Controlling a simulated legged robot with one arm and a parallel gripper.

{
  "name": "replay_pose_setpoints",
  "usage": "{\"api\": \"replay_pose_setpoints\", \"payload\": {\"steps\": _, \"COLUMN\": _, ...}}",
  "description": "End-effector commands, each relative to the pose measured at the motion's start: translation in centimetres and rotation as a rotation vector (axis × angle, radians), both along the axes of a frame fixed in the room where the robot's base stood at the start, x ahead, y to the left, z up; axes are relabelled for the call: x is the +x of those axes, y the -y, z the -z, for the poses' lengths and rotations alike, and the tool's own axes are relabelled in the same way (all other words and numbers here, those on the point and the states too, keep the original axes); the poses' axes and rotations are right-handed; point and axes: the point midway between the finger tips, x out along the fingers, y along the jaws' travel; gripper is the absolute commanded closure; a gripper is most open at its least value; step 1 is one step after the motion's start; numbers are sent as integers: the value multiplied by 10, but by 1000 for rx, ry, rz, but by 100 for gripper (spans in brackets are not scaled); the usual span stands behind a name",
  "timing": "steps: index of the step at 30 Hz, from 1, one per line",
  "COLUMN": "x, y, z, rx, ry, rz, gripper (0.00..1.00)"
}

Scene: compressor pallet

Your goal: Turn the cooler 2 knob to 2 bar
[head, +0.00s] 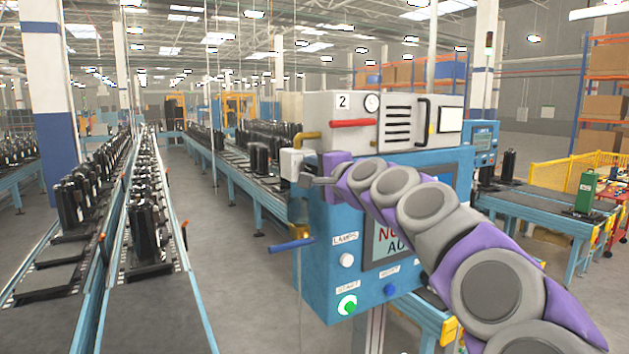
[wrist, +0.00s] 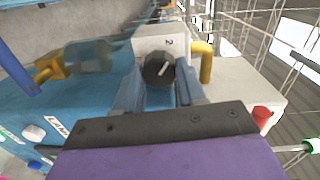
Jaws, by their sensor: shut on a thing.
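The cooler 2 knob (wrist: 155,71) is black with a white pointer mark and sits on a white block (wrist: 150,46) marked 2. In the wrist view its pointer slants up and to the right. My gripper (wrist: 158,77) has one finger on each side of the knob and is shut on it. In the head view my gripper (head: 305,179) reaches the white block (head: 291,163) at the left of the panel, and the knob is hidden. The white cooler unit (head: 352,141) marked 2 carries a round gauge (head: 371,103), whose reading is too small to tell.
The blue control panel (head: 337,255) with buttons and a screen stands under my arm. A yellow pipe (wrist: 206,62) and a clear bowl (wrist: 88,56) sit close to the knob. A blue-handled valve (head: 291,245) sticks out left. Conveyors (head: 175,300) run at left.

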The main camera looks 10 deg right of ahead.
Motion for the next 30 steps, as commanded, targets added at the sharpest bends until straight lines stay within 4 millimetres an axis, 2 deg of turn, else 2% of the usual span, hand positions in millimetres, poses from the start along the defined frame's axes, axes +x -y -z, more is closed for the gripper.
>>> {"api": "replay_pose_setpoints", "payload": {"steps": 1, "x": 1, "y": -3, "z": 8, "rx": -25, "ry": -6, "rz": -8, "gripper": 91}}
{"api": "replay_pose_setpoints", "payload": {"steps": 9, "x": 2, "y": -3, "z": 8, "rx": -90, "ry": 13, "rz": -9, "gripper": 91}}
{"api": "replay_pose_setpoints", "payload": {"steps": 23, "x": 2, "y": -4, "z": 9, "rx": -101, "ry": 14, "rz": -11, "gripper": 91}}
{"api": "replay_pose_setpoints", "payload": {"steps": 24, "x": 3, "y": -4, "z": 9, "rx": -100, "ry": 13, "rz": -11, "gripper": 57}}
{"api": "replay_pose_setpoints", "payload": {"steps": 30, "x": 2, "y": -3, "z": 7, "rx": -98, "ry": 19, "rz": -7, "gripper": 37}}
